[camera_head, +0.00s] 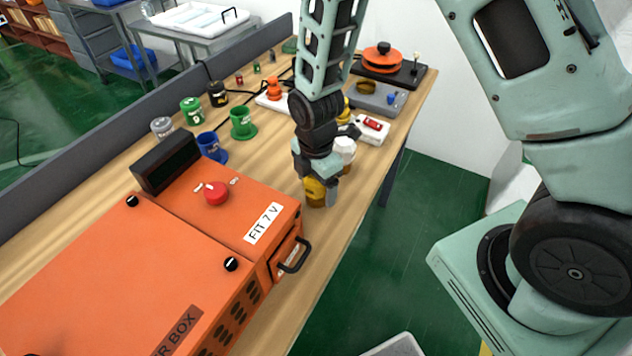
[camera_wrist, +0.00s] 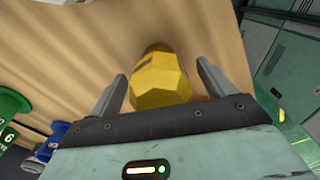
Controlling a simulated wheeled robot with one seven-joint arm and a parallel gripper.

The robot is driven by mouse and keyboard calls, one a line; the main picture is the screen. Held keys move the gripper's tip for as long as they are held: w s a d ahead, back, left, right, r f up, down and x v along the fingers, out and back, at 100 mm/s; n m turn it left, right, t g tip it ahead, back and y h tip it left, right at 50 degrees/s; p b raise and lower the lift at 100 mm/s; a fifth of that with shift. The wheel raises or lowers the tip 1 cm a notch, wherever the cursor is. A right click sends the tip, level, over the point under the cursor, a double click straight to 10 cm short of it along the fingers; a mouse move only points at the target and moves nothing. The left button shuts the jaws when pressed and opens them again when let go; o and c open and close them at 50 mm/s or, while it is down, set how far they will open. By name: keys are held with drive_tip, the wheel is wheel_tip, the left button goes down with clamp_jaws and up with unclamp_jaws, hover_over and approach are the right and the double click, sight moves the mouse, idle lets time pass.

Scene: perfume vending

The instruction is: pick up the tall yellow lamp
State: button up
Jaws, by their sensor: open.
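The yellow lamp (camera_wrist: 158,82) stands on the wooden table, with a faceted yellow body and a brownish part at its far end. In the wrist view it lies between the two fingers of my gripper (camera_wrist: 150,92), with a visible gap on the left side; the right finger is close to it. In the head view the yellow lamp (camera_head: 314,190) is partly hidden by my gripper (camera_head: 320,185), which is low over the table near its right edge. My gripper is open. I cannot tell how tall the lamp is.
An orange box (camera_head: 110,270) with a red button and black handle stands left of my gripper. Green (camera_head: 243,122) and blue (camera_head: 212,146) cups stand behind it. A white object (camera_head: 344,148) and another yellow one are close behind my gripper. The table's right edge is near.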

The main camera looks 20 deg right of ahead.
drive_tip(key=shift+f, duration=0.45)
drive_tip(key=c, duration=1.1)
drive_tip(key=shift+c, duration=0.2)
drive_tip(key=shift+r, duration=0.2)
wheel_tip(320, 180, up, 10)
drive_tip(key=shift+f+b, duration=0.25)
drive_tip(key=shift+b, duration=0.5)
drive_tip(key=shift+r, duration=0.1)
